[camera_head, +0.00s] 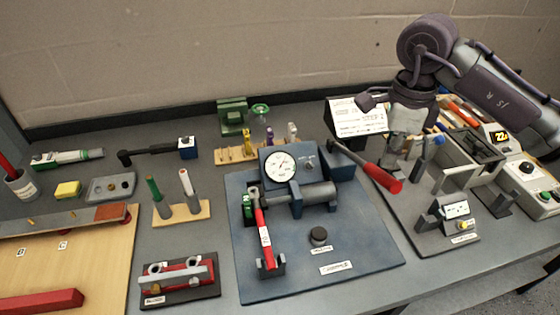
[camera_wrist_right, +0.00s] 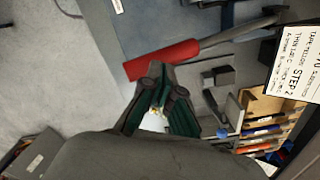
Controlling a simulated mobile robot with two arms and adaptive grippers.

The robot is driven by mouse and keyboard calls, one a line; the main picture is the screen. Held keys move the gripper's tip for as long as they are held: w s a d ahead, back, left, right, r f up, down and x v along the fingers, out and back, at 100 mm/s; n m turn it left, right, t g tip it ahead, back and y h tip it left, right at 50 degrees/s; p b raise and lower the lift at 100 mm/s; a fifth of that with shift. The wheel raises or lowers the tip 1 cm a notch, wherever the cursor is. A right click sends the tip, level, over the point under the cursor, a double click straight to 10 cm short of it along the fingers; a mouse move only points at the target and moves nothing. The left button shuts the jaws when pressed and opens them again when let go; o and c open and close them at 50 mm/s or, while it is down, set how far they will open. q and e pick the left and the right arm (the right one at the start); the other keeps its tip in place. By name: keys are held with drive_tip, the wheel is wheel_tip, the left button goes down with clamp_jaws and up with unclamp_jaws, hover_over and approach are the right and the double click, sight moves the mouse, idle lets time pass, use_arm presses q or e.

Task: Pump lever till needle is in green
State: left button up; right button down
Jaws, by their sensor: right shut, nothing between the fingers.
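The dial gauge (camera_head: 280,167) stands on the blue base plate (camera_head: 360,270); its needle is too small to read against any green zone. A lever with a grey shaft and red grip (camera_head: 382,178) slants out to the right of the blue pump block (camera_head: 338,163). The same red grip (camera_wrist_right: 165,58) crosses the right wrist view. My right gripper (camera_head: 393,165) is shut and empty behind the grip; in the right wrist view its fingertips (camera_wrist_right: 156,75) are close beside the grip. Whether they touch it, I cannot tell. My left gripper is not in view.
A red labelled handle (camera_head: 264,235) and black knob (camera_head: 319,235) sit on the blue plate. A STEP 2 card (camera_wrist_right: 293,70) stands behind the lever. A grey fixture (camera_head: 450,215) and pen rack (camera_wrist_right: 262,125) are near the arm.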

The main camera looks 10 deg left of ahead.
idle(0.4)
wheel_tip(320, 180, down, 12)
drive_tip(key=b, duration=1)
wheel_tip(320, 180, up, 12)
drive_tip(key=p, duration=0.8)
drive_tip(key=shift+w+r, duration=0.1)
drive_tip(key=shift+r+p, duration=1.6)
drive_tip(key=shift+r, duration=0.85)
